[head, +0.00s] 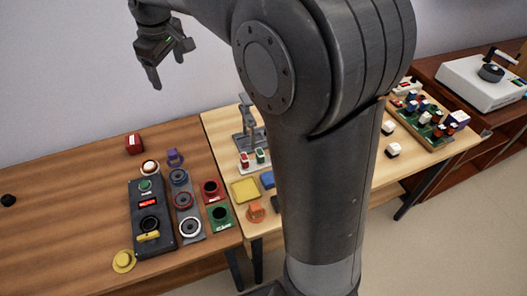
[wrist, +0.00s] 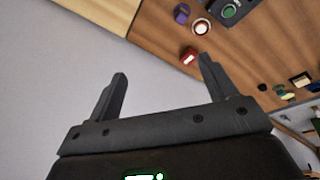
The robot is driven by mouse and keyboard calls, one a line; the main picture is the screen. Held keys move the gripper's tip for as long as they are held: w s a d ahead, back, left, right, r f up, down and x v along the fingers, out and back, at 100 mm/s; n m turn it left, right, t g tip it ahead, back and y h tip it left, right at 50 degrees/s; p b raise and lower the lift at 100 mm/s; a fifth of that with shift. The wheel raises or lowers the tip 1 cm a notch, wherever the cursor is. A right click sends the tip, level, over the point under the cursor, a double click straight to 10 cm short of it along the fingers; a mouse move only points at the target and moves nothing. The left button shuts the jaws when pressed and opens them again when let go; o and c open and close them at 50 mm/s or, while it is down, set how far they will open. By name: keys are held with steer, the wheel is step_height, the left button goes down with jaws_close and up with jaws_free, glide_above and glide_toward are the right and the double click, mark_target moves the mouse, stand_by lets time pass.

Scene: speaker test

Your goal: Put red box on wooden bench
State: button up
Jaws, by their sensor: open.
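A small red box (head: 134,143) with a white mark lies near the back edge of the brown wooden bench (head: 70,200) on the left. In the wrist view the red box (wrist: 188,56) shows just left of my right fingertip. My gripper (head: 170,68) is open and empty, high in the air above the back of the bench, apart from the box. In the wrist view my gripper (wrist: 163,68) has its fingers spread, with pale wall between them. A lighter wooden bench (head: 222,132) adjoins the brown one on the right, partly hidden by my arm.
A dark panel (head: 152,234), a grey speaker panel (head: 190,218), a red speaker piece (head: 211,190) and a green one (head: 220,215) crowd the brown bench's right side. Its left part is mostly clear, with a black knob (head: 8,200). A dark red bench (head: 450,75) stands far right.

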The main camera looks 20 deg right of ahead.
steer(key=s+d+m+t, duration=0.1)
steer(key=s+d+m, duration=0.55)
steer(key=s, duration=0.85)
steer(key=s+d+f+m, duration=0.1)
steer(key=s+d+f, duration=0.2)
steer(key=s, duration=0.4)
steer(key=s+d+f+m+t, duration=0.1)
steer(key=s+d+f+m, duration=0.1)
steer(key=s, duration=0.4)
steer(key=shift+s+d+f+t, duration=0.3)
steer(key=shift+s+d+f, duration=0.1)
steer(key=shift+d+f, duration=0.2)
